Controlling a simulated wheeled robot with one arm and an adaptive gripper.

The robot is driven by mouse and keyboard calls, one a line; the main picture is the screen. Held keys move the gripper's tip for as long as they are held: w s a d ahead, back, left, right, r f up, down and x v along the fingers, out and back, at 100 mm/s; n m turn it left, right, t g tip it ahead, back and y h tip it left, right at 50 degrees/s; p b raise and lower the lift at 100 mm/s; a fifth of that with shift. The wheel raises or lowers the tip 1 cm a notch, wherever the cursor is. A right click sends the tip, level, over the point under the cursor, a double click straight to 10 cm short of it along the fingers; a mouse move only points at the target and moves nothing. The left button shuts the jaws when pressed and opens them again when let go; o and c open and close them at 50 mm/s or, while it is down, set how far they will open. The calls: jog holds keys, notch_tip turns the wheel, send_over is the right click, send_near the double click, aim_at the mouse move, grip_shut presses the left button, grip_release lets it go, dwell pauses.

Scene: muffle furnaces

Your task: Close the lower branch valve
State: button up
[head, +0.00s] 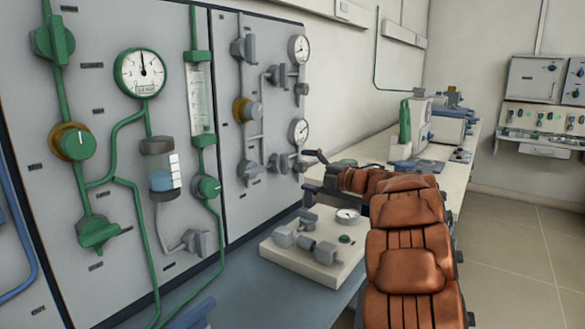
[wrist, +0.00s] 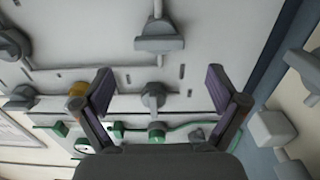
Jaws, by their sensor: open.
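On the right wall panel, a grey valve (head: 278,163) sits on the short branch to the lower gauge (head: 298,131). In the wrist view this grey valve (wrist: 159,44) is above the fingers, its bar handle lying across the picture. A second low grey valve (head: 250,172) is to its left; in the wrist view it (wrist: 154,95) appears between the fingers. No label is readable. My gripper (head: 316,172) is right of the panel's low valves; in the wrist view my gripper (wrist: 160,88) is open and empty, apart from the panel.
An upper branch valve (head: 277,75) and a yellow-ringed valve (head: 252,110) are higher on the panel. A white box with a gauge and grey knobs (head: 322,252) stands on the bench below my arm. The floor at right is clear.

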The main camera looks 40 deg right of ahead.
jog(key=shift+v, duration=2.05)
jog(key=shift+r, duration=0.1)
notch_tip(320, 180, up, 15)
jog(key=a+m+g+h+p, duration=0.2)
jog(key=m+g+h+p, duration=0.1)
jog(key=m+h+p, duration=1.1)
jog(key=s+a+f+m+g+y+p, duration=0.2)
jog(key=s+a+f+g+p, duration=0.1)
jog(key=s+a, duration=0.8)
jog(key=s+a+f+m+g+y+p, duration=0.3)
jog(key=s+a+g, duration=0.4)
jog(key=s+a, duration=0.5)
jog(key=s+a+f+m+g+y+p, duration=0.3)
jog(key=s+a+f+g+p, duration=0.2)
jog(key=s+a, duration=0.7)
jog(key=s+p, duration=0.1)
jog(key=s, duration=0.5)
jog(key=shift+a+g, duration=0.15)
jog(key=shift+g, duration=0.25)
